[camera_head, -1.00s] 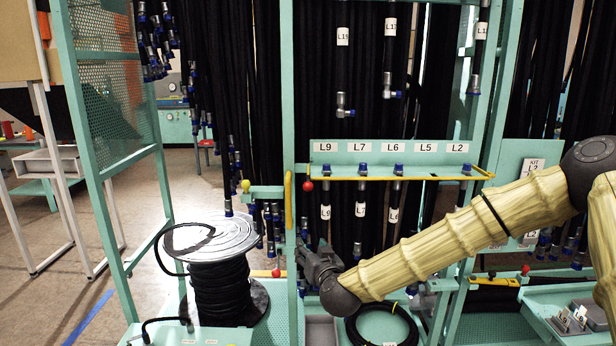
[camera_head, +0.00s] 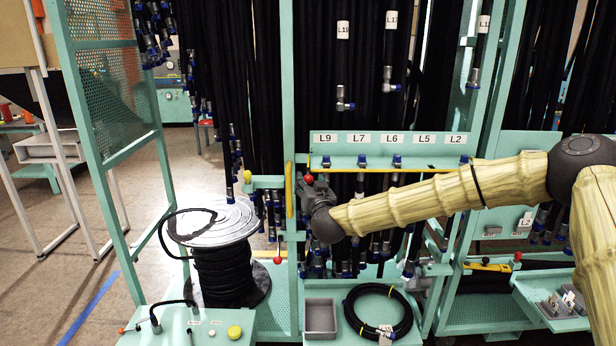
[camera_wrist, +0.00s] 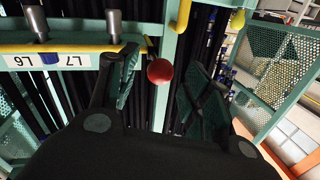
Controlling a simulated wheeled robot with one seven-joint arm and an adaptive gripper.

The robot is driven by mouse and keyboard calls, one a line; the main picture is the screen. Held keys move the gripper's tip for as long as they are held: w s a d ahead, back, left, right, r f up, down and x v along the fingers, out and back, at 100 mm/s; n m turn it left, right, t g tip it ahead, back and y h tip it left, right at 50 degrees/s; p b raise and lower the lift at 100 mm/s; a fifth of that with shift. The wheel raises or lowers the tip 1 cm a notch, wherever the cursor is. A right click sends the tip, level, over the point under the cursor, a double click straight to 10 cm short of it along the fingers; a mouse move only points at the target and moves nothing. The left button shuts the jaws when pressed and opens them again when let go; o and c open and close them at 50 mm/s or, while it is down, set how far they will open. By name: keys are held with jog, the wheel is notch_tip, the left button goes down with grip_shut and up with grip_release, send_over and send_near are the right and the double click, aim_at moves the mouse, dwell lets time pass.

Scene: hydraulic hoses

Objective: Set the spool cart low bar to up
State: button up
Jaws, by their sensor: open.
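My gripper (camera_head: 306,190) is raised in front of the teal post, at the left end of the labelled hose shelf. Its jaws are open. A red ball knob (camera_head: 309,179) stands at the left end of the shelf's yellow front bar (camera_head: 380,176). In the wrist view, the red knob (camera_wrist: 160,71) appears between the open fingers (camera_wrist: 162,78), and I see no clear contact. A lower yellow bar (camera_head: 264,254) with a red knob (camera_head: 278,261) is behind the spool (camera_head: 222,270). I cannot tell which bar is the spool cart low bar.
A vertical yellow handle (camera_head: 290,190) and a yellow ball (camera_head: 247,176) are left of my gripper. A grey bin (camera_head: 320,318) and a coiled black hose (camera_head: 378,314) lie below. Black hoses hang behind the shelf. Open floor lies at the left.

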jog(key=shift+w+a+p, duration=0.15)
jog(key=shift+w+p, duration=0.05)
jog(key=shift+w, duration=0.5)
jog(key=shift+w+a+p, duration=0.15)
jog(key=shift+w, duration=0.55)
jog(key=shift+c, duration=0.5)
grip_shut()
